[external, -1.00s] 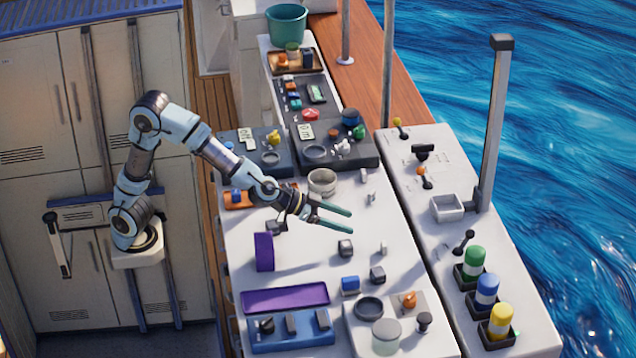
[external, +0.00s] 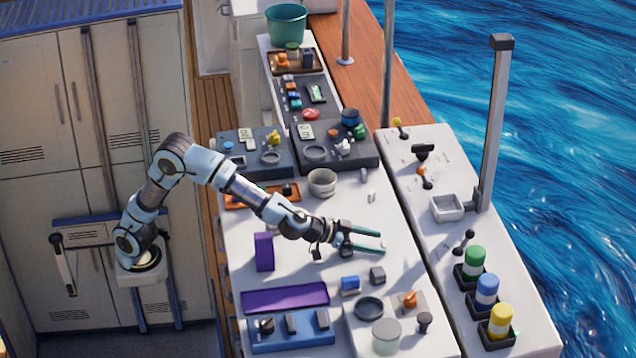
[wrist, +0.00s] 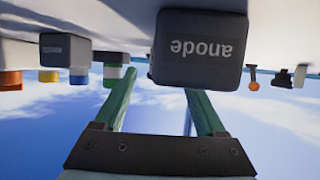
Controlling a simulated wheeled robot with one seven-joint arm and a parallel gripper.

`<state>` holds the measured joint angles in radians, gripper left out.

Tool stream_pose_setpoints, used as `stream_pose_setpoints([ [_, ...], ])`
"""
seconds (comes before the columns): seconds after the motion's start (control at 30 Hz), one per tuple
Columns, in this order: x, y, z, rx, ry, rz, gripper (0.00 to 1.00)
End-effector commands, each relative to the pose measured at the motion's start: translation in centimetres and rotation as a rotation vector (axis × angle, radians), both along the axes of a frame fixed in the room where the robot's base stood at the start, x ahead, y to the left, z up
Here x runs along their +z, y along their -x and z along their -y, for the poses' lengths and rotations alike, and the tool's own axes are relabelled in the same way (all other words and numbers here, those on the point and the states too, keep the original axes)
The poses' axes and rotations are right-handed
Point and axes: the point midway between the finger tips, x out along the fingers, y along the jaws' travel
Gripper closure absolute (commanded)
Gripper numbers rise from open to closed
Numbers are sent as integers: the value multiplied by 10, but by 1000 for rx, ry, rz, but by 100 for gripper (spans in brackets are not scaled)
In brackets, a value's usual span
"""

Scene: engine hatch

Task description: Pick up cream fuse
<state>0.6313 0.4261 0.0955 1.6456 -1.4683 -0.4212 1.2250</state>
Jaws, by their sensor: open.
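My gripper (external: 381,241) is open over the white worktop, its two green fingers reaching right. A small pale upright piece (external: 384,242) shows at the fingertips. Another small pale cylinder (external: 371,196) stands farther back on the worktop. Either could be the cream fuse; I cannot tell which. In the wrist view, my open fingers (wrist: 163,92) point toward a dark block marked "anode" (wrist: 200,48), which appears upside down and fills the middle. No cream fuse can be made out there.
A purple upright block (external: 264,252) stands left of my gripper, and a purple tray (external: 285,297) lies in front. A blue block (external: 350,284) and a dark cube (external: 378,275) stand just in front. A grey bowl (external: 322,183) is behind. The worktop's right side is fairly clear.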

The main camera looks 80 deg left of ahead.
Motion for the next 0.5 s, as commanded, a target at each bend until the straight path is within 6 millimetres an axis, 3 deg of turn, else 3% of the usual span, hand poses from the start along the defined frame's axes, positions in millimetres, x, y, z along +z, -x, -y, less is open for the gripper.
stream_pose_setpoints([
  [0.27, -2, -5, 0, 0, 0, 0, 28],
  [0.5, -2, -5, 0, 0, 0, 0, 52],
])
